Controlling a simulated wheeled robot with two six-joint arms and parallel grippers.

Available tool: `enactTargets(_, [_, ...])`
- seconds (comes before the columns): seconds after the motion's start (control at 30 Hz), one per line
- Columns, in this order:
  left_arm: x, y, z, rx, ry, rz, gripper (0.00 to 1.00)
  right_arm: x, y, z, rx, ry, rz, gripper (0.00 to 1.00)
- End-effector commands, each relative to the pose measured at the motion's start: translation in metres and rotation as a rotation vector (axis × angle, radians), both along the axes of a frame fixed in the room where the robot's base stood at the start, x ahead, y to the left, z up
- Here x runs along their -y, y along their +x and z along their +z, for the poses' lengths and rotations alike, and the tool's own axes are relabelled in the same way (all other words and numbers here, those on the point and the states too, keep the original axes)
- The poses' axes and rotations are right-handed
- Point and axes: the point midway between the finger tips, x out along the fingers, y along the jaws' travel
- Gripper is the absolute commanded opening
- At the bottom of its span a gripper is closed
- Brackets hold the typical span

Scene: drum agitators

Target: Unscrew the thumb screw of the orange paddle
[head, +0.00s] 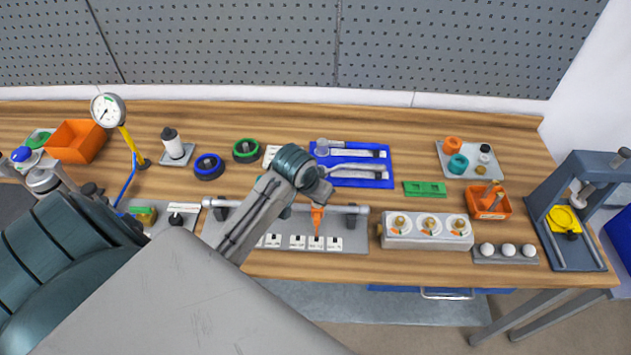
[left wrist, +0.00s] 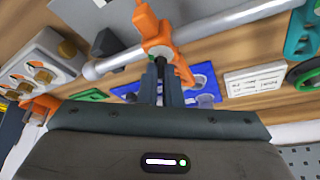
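The orange paddle (head: 317,218) hangs on the horizontal shaft (head: 346,209) of the grey stand at the table's middle. In the left wrist view the paddle's orange hub (left wrist: 156,38) sits around the shaft (left wrist: 215,27). A dark thumb screw (left wrist: 160,66) points from the hub toward my left gripper. My left gripper (left wrist: 161,82) has its fingers close together on either side of the screw and appears shut on it. In the head view my left gripper (head: 321,192) is just behind the shaft, partly hidden by its wrist. My right gripper is not in view.
A teal paddle (left wrist: 301,30) is on the same shaft, to one side. Labelled white blocks (head: 316,243) lie before the shaft. A blue mat (head: 376,160) lies behind my gripper. A grey block with three round dials (head: 384,240) stands to the right.

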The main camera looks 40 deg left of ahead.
Motion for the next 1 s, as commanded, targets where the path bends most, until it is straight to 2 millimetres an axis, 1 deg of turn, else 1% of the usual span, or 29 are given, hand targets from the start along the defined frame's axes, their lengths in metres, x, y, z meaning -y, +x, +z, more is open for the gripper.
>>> enactTargets(1.0, [0.0074,0.0032,-0.0017,-0.004,-0.001,0.963,0.00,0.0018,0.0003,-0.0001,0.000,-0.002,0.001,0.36])
